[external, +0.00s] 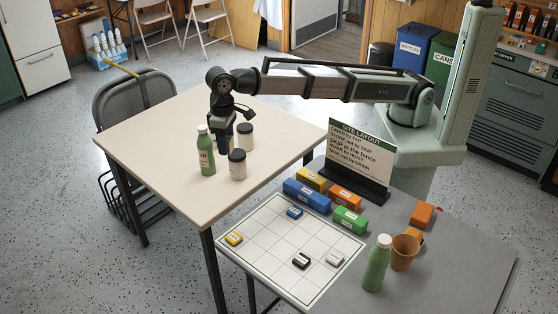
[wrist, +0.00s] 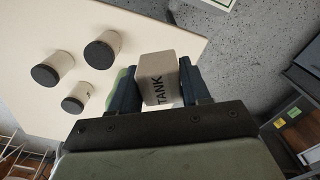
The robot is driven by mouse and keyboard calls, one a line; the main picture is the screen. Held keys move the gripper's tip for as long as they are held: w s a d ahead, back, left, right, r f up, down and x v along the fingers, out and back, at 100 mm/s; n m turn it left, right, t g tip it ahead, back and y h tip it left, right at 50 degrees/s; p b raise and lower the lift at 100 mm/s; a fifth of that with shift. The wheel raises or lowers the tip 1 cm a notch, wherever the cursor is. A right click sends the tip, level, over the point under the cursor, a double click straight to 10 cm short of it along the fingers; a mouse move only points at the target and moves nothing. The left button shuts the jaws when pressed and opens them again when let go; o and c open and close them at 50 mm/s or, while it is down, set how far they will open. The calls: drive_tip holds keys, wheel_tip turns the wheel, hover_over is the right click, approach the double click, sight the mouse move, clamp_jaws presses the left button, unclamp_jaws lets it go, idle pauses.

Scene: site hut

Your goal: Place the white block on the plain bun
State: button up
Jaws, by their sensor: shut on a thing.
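My gripper (external: 223,146) is over the cream table, beside a green bottle and pale jars. In the wrist view my gripper (wrist: 158,68) is shut on a pale beige-white block (wrist: 156,84) marked TANK, held between both fingers. In the external view the held block is hard to make out behind the fingers. Another small white block (external: 335,260) lies on the white gridded board (external: 258,233) at the front. No bun shows in either view.
The green bottle (external: 206,152) and pale dark-lidded jars (external: 237,168) stand close to my gripper. Blue (external: 307,196), yellow, orange and green blocks line the board's back edge. A sign (external: 357,162), another green bottle (external: 377,265) and a brown cup (external: 404,253) stand on the grey table.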

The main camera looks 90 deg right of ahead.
drive_tip(key=s+a+n, duration=0.3)
drive_tip(key=s+a, duration=0.8)
drive_tip(key=s, duration=0.1)
drive_tip(key=n, duration=0.9)
hover_over(414, 232)
wheel_tip(414, 232, down, 4)
drive_tip(key=shift+f, duration=5.95)
drive_tip(key=shift+f, duration=0.1)
drive_tip(key=o, duration=1.1)
